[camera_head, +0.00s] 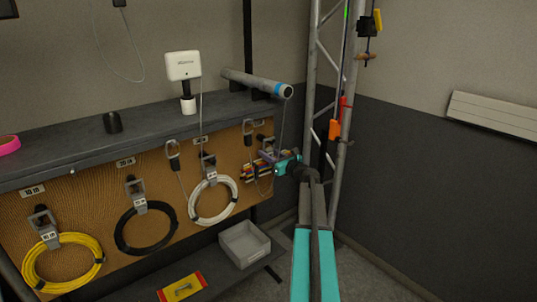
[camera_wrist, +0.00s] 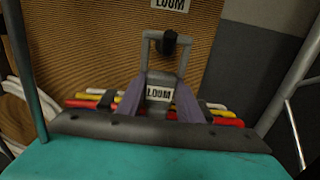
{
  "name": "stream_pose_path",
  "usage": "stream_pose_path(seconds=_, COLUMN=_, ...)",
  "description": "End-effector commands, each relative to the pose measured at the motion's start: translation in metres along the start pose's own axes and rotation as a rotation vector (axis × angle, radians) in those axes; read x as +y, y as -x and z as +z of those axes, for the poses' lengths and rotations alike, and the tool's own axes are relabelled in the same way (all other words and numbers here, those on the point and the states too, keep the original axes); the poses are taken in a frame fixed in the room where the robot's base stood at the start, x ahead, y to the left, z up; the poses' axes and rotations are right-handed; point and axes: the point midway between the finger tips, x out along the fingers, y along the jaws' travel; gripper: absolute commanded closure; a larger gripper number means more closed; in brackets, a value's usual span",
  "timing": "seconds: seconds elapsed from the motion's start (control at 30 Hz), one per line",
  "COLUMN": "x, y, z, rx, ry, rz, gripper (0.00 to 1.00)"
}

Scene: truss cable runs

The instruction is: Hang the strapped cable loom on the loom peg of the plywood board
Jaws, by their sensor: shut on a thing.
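In the wrist view, the loom (camera_wrist: 88,98) shows beyond the dark front edge of my gripper. A grey square hanger loop with a LOOM tag (camera_wrist: 159,93) stands upright above it. The dark end of the loom peg (camera_wrist: 170,43) shows in the loop's upper opening. I cannot tell whether the loop rests on the peg.
Yellow (camera_head: 62,262), black (camera_head: 146,228) and white (camera_head: 213,202) cable coils hang along the board to the left. A metal truss (camera_head: 341,170) stands close on the right. A grey bin (camera_head: 244,243) sits on the lower shelf. A grey tube (camera_head: 256,83) lies on the top shelf.

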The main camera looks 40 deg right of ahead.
Motion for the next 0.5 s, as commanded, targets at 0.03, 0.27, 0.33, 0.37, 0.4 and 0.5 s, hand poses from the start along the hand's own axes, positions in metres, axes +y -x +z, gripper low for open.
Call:
stream_pose_path(seconds=0.03, x=0.0013, y=0.0006, z=-0.0063, rx=0.008, ry=0.003, rz=0.003, gripper=1.0)
stream_pose_path(seconds=0.27, x=0.0011, y=0.0005, z=-0.0059, rx=0.008, ry=0.002, rz=0.002, gripper=0.45)
stream_pose_path(seconds=0.33, x=0.001, y=0.0004, z=-0.0052, rx=0.007, ry=0.002, rz=0.002, gripper=0.45)
stream_pose_path(seconds=0.37, x=0.001, y=0.0003, z=-0.0049, rx=0.007, ry=0.002, rz=0.002, gripper=0.45)
stream_pose_path(seconds=0.4, x=0.0009, y=0.0003, z=-0.0046, rx=0.007, ry=0.002, rz=0.002, gripper=0.45)
stream_pose_path(seconds=0.5, x=0.0008, y=0.0005, z=-0.007, rx=0.01, ry=0.003, rz=0.001, gripper=0.45)
